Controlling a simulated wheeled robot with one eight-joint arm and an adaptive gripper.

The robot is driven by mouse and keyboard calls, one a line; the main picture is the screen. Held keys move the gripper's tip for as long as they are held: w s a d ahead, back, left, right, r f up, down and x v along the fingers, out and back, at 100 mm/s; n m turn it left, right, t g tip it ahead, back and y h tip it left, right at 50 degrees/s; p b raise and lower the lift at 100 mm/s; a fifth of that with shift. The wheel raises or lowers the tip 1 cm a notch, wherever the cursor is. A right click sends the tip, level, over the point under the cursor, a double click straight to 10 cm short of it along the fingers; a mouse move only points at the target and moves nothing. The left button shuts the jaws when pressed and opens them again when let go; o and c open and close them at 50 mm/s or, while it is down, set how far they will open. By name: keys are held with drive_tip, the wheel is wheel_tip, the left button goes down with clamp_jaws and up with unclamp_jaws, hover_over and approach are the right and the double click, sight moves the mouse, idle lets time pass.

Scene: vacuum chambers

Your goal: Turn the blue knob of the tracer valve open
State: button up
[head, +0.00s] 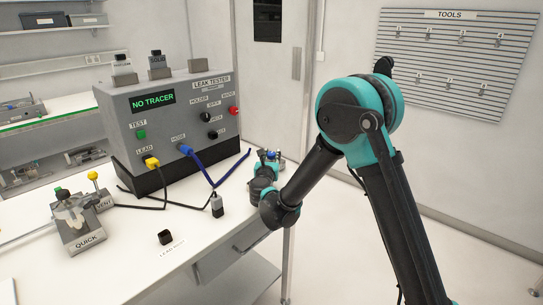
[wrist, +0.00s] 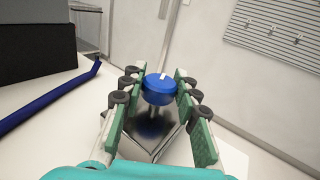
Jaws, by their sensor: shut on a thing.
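The tracer valve's blue knob (wrist: 160,88) stands upright on a short stem above a grey metal block (wrist: 158,140) in the wrist view. A short white mark shows on the knob's top. My gripper (wrist: 158,76) has a green-padded finger on each side of the knob and is shut on it. In the head view the knob (head: 271,155) is small, at the table's right end, partly hidden by my gripper (head: 268,163). The leak tester (head: 180,110) has a screen (head: 153,103) reading "NO TRACER" in green.
A blue hose (head: 212,178) runs from the tester across the table, ending left of the valve; it shows in the wrist view (wrist: 50,98). A quick clamp fixture (head: 82,236), a vent valve (head: 100,196) and a small black cap (head: 165,237) stand farther left. Open floor lies right of the table.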

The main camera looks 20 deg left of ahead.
drive_tip(key=shift+m+h, duration=0.6)
drive_tip(key=shift+h, duration=0.4)
drive_tip(key=o, duration=1.2)
drive_tip(key=s, duration=0.8)
drive_tip(key=s+d, duration=0.1)
drive_tip(key=s, duration=0.3)
drive_tip(key=shift+w, duration=0.1)
